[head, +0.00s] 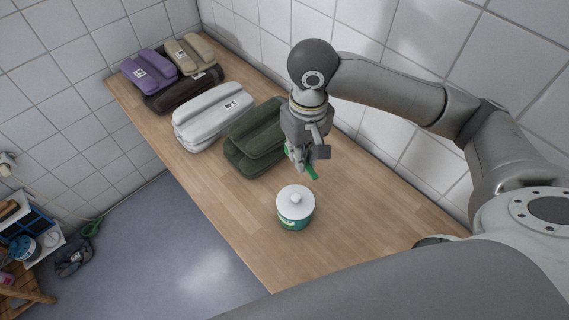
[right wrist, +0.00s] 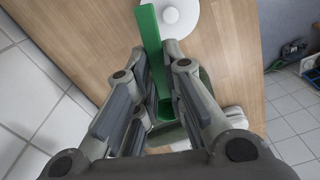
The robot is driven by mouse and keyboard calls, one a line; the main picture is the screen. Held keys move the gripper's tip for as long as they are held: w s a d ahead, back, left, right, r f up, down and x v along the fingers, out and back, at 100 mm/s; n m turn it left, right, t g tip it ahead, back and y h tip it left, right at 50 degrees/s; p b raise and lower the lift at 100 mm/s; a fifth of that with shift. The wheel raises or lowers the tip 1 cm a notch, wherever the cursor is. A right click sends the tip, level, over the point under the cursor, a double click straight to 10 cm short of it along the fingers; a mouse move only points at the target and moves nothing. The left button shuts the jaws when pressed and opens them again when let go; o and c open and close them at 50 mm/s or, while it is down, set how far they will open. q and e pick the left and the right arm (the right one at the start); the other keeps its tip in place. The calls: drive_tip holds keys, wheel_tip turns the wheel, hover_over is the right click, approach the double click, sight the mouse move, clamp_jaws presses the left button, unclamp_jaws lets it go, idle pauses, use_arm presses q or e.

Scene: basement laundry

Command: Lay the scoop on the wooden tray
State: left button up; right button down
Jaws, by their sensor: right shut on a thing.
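The green scoop (head: 312,173) is held in my right gripper (head: 304,158), above the wooden counter. In the right wrist view the scoop (right wrist: 151,32) lies between the two fingers of my right gripper (right wrist: 157,68), with its long flat part reaching past the fingertips. My right gripper is shut on it. Most of the scoop is hidden by the fingers in the head view. I cannot make out a wooden tray for certain in either view. My left gripper is not in view.
A teal jar with a white lid (head: 295,208) stands just in front of the gripper. Folded green (head: 255,138), grey-white (head: 213,114), purple (head: 150,71) and beige (head: 190,54) textiles lie farther along the counter (head: 350,215). Cluttered shelves (head: 28,240) stand at far left.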

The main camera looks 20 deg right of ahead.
drive_tip(key=w+d+f+n+b, duration=0.1)
drive_tip(key=w+d+f+n, duration=0.15)
drive_tip(key=w+f, duration=0.45)
approach(297, 178)
drive_tip(key=shift+s+a+f+n, duration=0.15)
drive_tip(key=shift+s+a+f, duration=0.15)
drive_tip(key=shift+s, duration=0.25)
drive_tip(key=shift+s+a+f+n, duration=0.1)
drive_tip(key=shift+s+a+f, duration=0.2)
drive_tip(key=shift+s, duration=0.25)
drive_tip(key=shift+f, duration=2.3)
drive_tip(key=shift+f, duration=0.1)
drive_tip(key=c, duration=1.5)
unclamp_jaws()
